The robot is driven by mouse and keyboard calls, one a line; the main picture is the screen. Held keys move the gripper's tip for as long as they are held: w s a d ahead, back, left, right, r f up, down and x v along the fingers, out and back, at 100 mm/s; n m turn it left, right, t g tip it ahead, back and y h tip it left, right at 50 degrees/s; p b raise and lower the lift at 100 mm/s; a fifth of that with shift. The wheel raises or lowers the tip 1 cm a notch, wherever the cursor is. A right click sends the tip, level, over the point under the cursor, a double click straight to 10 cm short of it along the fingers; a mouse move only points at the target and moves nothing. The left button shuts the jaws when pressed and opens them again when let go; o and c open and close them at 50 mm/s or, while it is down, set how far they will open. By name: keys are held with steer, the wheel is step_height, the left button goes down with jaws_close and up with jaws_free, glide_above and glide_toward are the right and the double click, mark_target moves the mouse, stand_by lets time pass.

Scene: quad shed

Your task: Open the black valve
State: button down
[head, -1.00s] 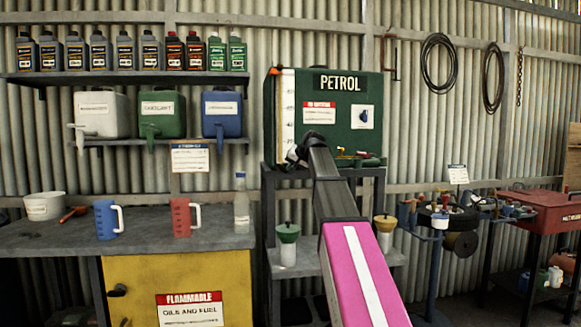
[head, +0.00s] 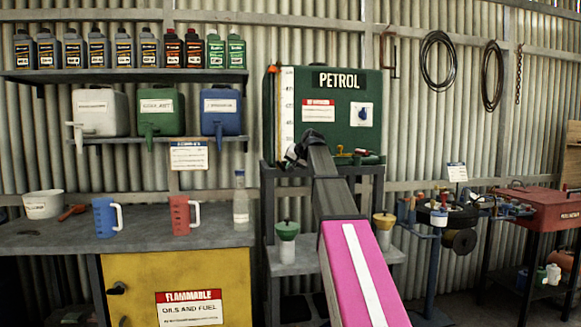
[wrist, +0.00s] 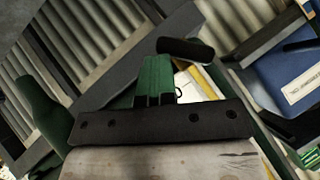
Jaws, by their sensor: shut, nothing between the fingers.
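The green petrol tank (head: 285,88) stands on a dark stand at centre, with small yellow, red and green fittings (head: 360,156) along its lower front edge. My gripper (head: 291,156) is at the tank's lower left corner. In the wrist view my gripper (wrist: 155,72) is shut and empty, its narrow fingers together beyond a black plate. A short black bar (wrist: 187,50) lies just beyond and right of the fingertips; it may be the black valve's handle. Whether the fingers touch it, I cannot tell. In the head view my arm and gripper hide that corner, and no black valve shows clearly.
Left of the tank, a shelf holds white, green and blue containers (head: 220,106). Below are a blue jug (head: 105,218), a red jug (head: 181,215) and a clear bottle (head: 240,205) on the workbench (head: 135,238).

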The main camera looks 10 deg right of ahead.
steer(key=shift+a+r, duration=0.35)
steer(key=shift+a, duration=0.35)
steer(key=v, duration=1.1)
steer(key=shift+d, duration=0.3)
steer(key=shift+f, duration=0.1)
